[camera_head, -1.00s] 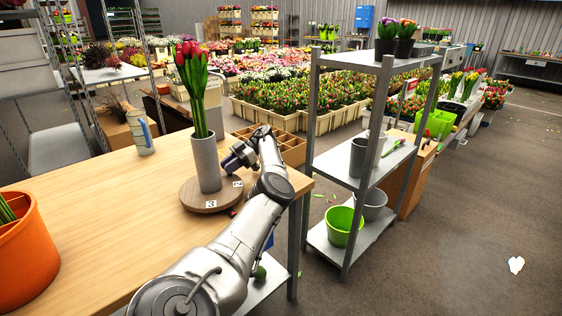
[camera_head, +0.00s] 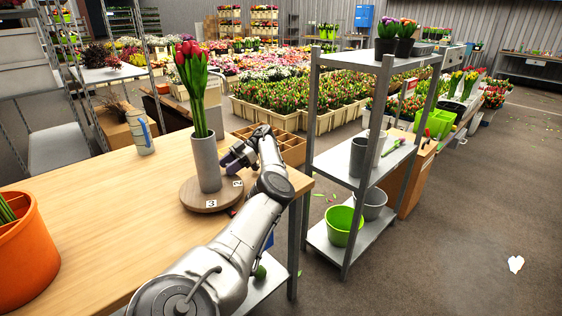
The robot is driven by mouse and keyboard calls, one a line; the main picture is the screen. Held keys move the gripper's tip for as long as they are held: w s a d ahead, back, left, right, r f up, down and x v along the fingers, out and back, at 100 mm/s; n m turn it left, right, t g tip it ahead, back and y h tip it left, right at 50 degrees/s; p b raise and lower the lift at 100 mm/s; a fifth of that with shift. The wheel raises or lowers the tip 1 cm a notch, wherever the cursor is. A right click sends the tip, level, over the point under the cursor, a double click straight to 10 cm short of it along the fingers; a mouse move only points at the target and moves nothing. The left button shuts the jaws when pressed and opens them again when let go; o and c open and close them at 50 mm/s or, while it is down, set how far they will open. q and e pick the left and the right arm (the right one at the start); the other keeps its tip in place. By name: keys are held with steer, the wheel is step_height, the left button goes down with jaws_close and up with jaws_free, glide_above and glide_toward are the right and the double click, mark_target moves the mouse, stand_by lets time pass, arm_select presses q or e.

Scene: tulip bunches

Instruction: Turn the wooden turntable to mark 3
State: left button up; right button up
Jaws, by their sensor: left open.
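The round wooden turntable (camera_head: 197,200) sits on the wooden table near its right edge. Number labels show on its rim: the 3 (camera_head: 211,203) faces the front, and the 2 (camera_head: 237,184) is to its right, by my gripper. A grey vase (camera_head: 206,163) stands upright on the turntable and holds red tulips (camera_head: 191,72). My left gripper (camera_head: 229,158) is open at the right side of the vase, above the turntable's right part. I cannot tell whether it touches the vase or the turntable. My right gripper is not in view.
An orange pot (camera_head: 28,254) stands at the table's left front. A patterned can (camera_head: 141,133) stands at the back edge. A wooden divided crate (camera_head: 288,145) is behind my gripper. A grey metal shelf (camera_head: 338,165) stands right of the table. The table's middle is clear.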

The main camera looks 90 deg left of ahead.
arm_select(q)
step_height(320, 180, up, 5)
steer(key=p, duration=0.3)
steer(key=shift+w+d, duration=0.1)
steer(key=shift+w, duration=0.05)
steer(key=w+d+r+p, duration=0.4)
steer(key=w+d+r, duration=0.2)
steer(key=w, duration=0.3)
steer(key=shift+w+d+p, duration=0.2)
steer(key=shift+w+p, duration=0.05)
steer(key=shift+p, duration=0.15)
